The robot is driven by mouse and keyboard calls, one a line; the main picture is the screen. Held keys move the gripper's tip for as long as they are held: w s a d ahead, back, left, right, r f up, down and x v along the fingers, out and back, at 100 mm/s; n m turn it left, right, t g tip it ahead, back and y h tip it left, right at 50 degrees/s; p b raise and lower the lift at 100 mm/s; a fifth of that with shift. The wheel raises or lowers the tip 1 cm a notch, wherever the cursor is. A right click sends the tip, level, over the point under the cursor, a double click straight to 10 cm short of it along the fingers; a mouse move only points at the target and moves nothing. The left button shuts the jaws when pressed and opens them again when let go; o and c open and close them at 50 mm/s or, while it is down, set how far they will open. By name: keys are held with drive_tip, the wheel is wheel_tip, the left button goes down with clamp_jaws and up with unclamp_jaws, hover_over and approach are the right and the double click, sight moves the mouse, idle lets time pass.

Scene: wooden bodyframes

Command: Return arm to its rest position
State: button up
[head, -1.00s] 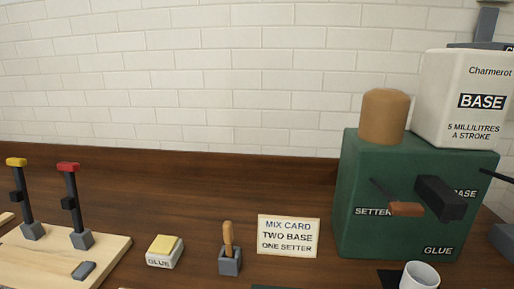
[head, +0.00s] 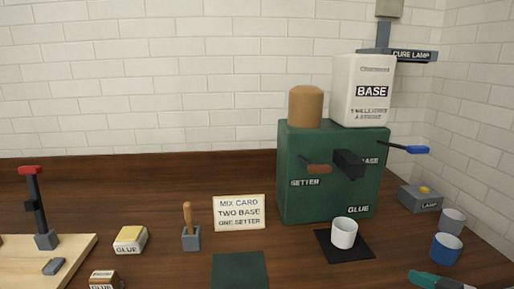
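My gripper and arm do not show in the head view, so I cannot see the arm's pose or what the gripper holds. The green glue dispenser (head: 330,192) stands at the right of centre, with a tan cylinder (head: 306,106) and a white BASE container (head: 362,92) on top. A white cup (head: 344,233) stands upright on a black pad (head: 360,254) in front of it.
A wooden board (head: 58,262) with a red-topped clamp (head: 38,208) lies at left. A yellow-topped glue block (head: 130,239), brush holder (head: 191,239) and mix card (head: 239,213) stand mid-table. Lamp box (head: 420,199), grey cup (head: 452,221), blue cup (head: 446,248) and teal tool (head: 436,280) are at right.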

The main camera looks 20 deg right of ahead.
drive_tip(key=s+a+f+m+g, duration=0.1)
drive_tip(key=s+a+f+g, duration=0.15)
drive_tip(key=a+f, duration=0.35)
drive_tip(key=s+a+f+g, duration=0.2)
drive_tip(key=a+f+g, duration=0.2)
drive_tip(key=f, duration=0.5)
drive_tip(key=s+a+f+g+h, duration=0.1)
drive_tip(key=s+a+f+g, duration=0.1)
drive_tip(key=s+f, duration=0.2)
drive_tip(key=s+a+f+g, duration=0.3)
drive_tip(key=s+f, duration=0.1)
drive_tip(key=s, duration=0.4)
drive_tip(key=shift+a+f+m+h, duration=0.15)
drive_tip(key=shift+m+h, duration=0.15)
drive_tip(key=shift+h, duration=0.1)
